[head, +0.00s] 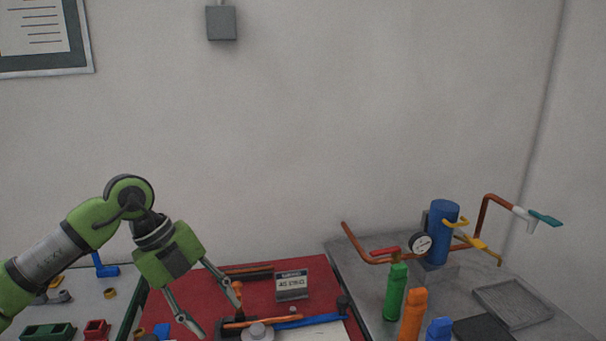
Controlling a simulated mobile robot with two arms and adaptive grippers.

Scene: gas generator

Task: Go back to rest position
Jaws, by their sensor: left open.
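My left gripper (212,308) shows at the lower left, its green arm coming in from the left edge. Its two thin grey fingers are spread apart and point down over the left part of the red mat (197,292). I see nothing held between them. One fingertip is close to a small orange upright piece (238,292); I cannot tell if they touch. My right gripper is not in the head view.
At right, a grey table (365,285) carries a blue cylinder (442,232) with copper pipes, a gauge (420,244), a green bottle (395,292) and an orange bottle (412,314). A grey tray (545,314) lies far right.

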